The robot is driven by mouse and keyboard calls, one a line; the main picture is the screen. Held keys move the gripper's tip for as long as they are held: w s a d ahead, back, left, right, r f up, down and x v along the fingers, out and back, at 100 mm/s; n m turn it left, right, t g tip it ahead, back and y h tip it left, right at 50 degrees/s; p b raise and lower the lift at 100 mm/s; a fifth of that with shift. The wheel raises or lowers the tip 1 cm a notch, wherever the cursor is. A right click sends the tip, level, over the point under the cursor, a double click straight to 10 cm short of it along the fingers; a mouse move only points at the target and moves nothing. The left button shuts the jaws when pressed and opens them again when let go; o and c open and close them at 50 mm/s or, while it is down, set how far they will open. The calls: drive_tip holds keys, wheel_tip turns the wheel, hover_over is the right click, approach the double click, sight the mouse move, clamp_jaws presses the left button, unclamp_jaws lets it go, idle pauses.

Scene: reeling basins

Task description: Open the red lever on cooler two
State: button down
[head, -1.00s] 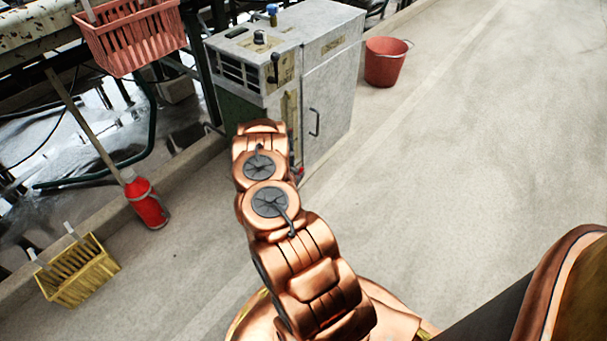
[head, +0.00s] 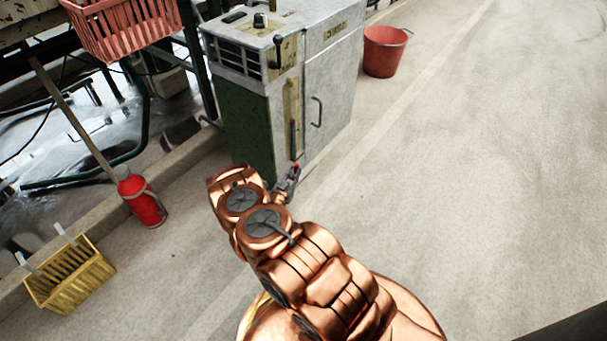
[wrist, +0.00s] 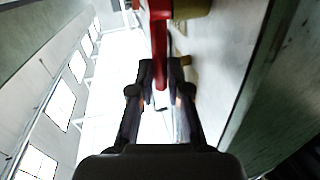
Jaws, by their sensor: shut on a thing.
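A grey cabinet with a green side (head: 247,125), likely the cooler, stands at upper middle in the head view. I cannot read a number on it. The red lever (wrist: 159,40) runs down from the top of the wrist view, beside a brass-coloured body (wrist: 190,8). In the head view only a small red bit of it (head: 296,167) shows, low at the cabinet's front corner. My gripper (wrist: 160,68) is shut on the lever, one finger on each side. In the head view my gripper (head: 287,182) is small and partly hidden by my copper arm.
A red bucket (head: 384,52) stands right of the cabinet. A red extinguisher-like bottle (head: 143,203) and a yellow basket (head: 70,273) are at left. A red basket (head: 125,28) hangs at upper left. The floor on the right is clear.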

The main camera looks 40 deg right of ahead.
drive_tip(key=shift+a+h, duration=0.1)
drive_tip(key=shift+h, duration=0.2)
idle(0.4)
drive_tip(key=c, duration=1.1)
unclamp_jaws()
drive_tip(key=shift+c, duration=0.2)
drive_tip(key=v, duration=1.2)
drive_tip(key=shift+s, duration=0.1)
